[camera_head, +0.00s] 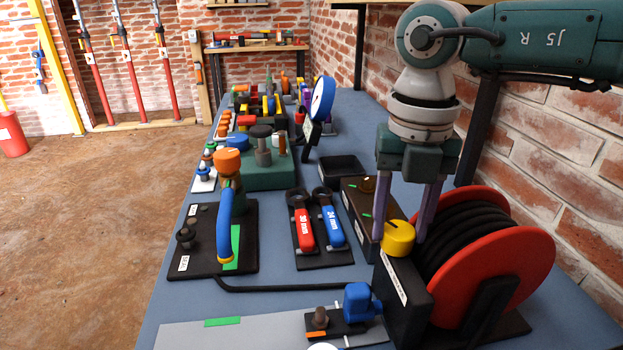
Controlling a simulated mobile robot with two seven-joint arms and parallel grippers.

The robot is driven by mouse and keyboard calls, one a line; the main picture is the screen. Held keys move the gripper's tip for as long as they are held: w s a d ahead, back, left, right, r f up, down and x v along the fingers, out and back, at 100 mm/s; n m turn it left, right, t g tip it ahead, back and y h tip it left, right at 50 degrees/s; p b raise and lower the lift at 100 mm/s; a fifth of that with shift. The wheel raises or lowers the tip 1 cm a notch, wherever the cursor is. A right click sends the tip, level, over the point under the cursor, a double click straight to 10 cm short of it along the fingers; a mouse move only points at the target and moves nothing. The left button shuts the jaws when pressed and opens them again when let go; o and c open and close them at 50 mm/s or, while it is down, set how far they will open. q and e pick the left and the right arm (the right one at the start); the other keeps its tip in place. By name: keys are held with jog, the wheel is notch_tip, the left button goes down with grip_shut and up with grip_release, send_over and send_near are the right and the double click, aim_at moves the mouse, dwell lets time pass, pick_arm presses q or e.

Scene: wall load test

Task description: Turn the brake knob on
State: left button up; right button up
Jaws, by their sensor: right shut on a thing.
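The yellow brake knob (398,239) sits on top of a black box (408,310) beside the red hose reel. A dark line marks the knob's top. My right gripper (401,222) comes down from above, its two purple fingers on either side of the knob, shut on it. The right finger partly hides the area between the knob and the reel. The label on the box is too small to read. My left gripper is not in view.
The red reel (497,268) with black hose stands close to the right of the gripper. A blue valve (358,302) is in front. Red and blue wrenches (332,226) lie to the left. A brick wall (550,130) bounds the right side.

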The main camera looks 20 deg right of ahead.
grip_shut()
jog(key=shift+r+m, duration=0.1)
jog(key=shift+m, duration=0.2)
jog(key=shift+m+p, duration=0.7)
jog(key=shift+m, duration=0.2)
jog(key=shift+m+p, duration=0.85)
jog(key=shift+m, duration=0.85)
jog(key=o, duration=1.2)
grip_release()
